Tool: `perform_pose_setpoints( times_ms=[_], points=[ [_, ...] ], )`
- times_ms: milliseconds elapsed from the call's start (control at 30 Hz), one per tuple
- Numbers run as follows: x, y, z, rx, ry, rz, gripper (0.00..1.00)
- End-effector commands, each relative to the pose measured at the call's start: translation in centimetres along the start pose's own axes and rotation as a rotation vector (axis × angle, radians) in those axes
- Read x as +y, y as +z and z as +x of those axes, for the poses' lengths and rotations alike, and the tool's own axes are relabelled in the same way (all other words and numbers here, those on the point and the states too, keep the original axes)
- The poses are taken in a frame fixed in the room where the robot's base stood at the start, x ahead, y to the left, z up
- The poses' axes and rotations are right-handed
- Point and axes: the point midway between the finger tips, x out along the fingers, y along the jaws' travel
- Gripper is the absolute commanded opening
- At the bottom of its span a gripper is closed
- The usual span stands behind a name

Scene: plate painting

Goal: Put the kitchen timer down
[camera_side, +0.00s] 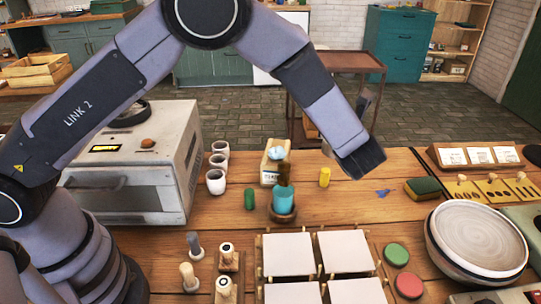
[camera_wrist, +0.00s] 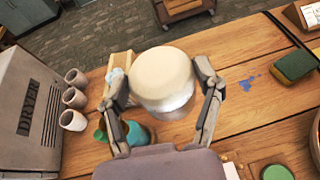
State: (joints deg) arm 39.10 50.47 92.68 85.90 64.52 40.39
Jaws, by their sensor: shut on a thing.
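The kitchen timer (camera_wrist: 162,80), a round cream piece with a paler, shinier side, sits between the two fingers of my gripper (camera_wrist: 163,88) in the wrist view. My gripper is shut on it, one finger on each side. The timer appears held above the wooden table (camera_wrist: 245,125). In the side view my gripper is mostly behind the end of my arm, and the timer cannot be made out there. A small wooden box with a label (camera_side: 270,172) stands on the table to the left of my gripper; its lettering is too small to read surely.
Cups (camera_side: 215,181) and a dryer (camera_side: 130,165) are left. A sponge (camera_side: 423,189) and stacked bowls (camera_side: 475,240) are right.

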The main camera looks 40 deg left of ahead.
Motion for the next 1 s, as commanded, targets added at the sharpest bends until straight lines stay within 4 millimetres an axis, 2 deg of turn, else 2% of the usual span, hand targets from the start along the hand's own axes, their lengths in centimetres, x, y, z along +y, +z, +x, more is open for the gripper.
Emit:
perform_pose_setpoints(
  times_ms=[267, 467, 700, 800, 1000],
  points=[
    [5.3, -1.0, -0.5, -0.001, 0.14, -0.055, 0.25],
    [11.7, -2.0, -1.7, -0.001, 0.307, -0.123, 0.25],
    [19.8, -2.6, -4.0, -0.002, 0.518, -0.213, 0.25],
    [22.3, -2.6, -4.9, -0.002, 0.582, -0.24, 0.25],
    [26.0, -2.5, -6.4, -0.002, 0.675, -0.281, 0.25]
  ],
)
